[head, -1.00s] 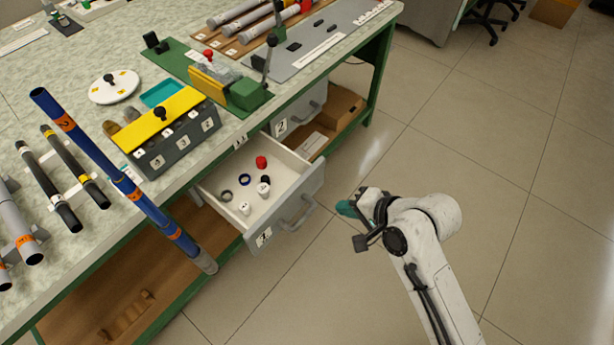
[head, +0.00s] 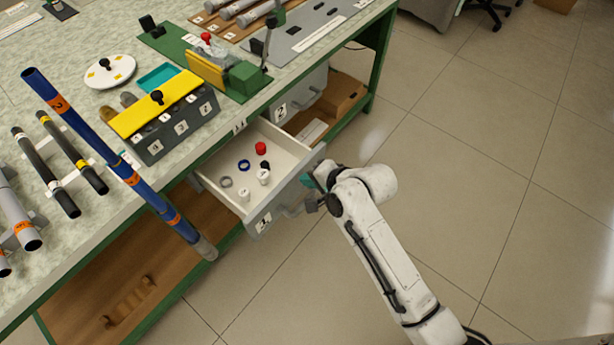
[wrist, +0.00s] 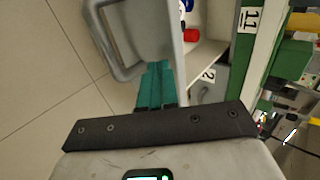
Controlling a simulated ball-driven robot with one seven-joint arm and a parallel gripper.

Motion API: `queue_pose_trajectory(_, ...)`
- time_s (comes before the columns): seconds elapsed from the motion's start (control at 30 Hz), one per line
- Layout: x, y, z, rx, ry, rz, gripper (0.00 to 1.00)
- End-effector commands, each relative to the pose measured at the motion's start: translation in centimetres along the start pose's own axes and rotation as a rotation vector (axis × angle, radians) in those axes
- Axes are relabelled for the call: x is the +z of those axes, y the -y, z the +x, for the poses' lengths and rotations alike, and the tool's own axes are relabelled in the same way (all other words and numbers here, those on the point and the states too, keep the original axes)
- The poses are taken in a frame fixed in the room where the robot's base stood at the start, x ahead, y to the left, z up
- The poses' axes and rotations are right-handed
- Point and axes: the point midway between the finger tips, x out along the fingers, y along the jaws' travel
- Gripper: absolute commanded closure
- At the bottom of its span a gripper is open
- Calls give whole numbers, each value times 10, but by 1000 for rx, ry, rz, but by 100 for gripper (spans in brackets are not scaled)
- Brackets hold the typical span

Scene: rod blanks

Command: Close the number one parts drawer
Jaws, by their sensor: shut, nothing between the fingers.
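The number one parts drawer (head: 262,222) is grey with a white inside and stands pulled out from under the bench. It holds a red cap (head: 260,148), white and black caps and several rings. My gripper (head: 308,182), with teal fingers, is shut and empty at the right end of the drawer's front, close to the handle. In the wrist view the shut fingers (wrist: 155,85) point at the drawer front (wrist: 150,35), beside its grey handle (wrist: 93,30). I cannot tell whether they touch it. The arm partly hides the handle in the head view.
The number two drawer (head: 300,100) is shut to the right, above a shelf with a cardboard box (head: 343,92). A long blue rod (head: 120,165) leans out over the bench edge, left of the open drawer. The floor at right is clear.

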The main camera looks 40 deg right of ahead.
Motion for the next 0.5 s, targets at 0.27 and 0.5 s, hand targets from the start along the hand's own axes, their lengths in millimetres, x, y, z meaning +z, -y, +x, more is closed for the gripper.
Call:
queue_pose_trajectory(0.27,0,6,6,0,0,0,100)
queue_pose_trajectory(0.5,0,6,6,0,0,0,100)
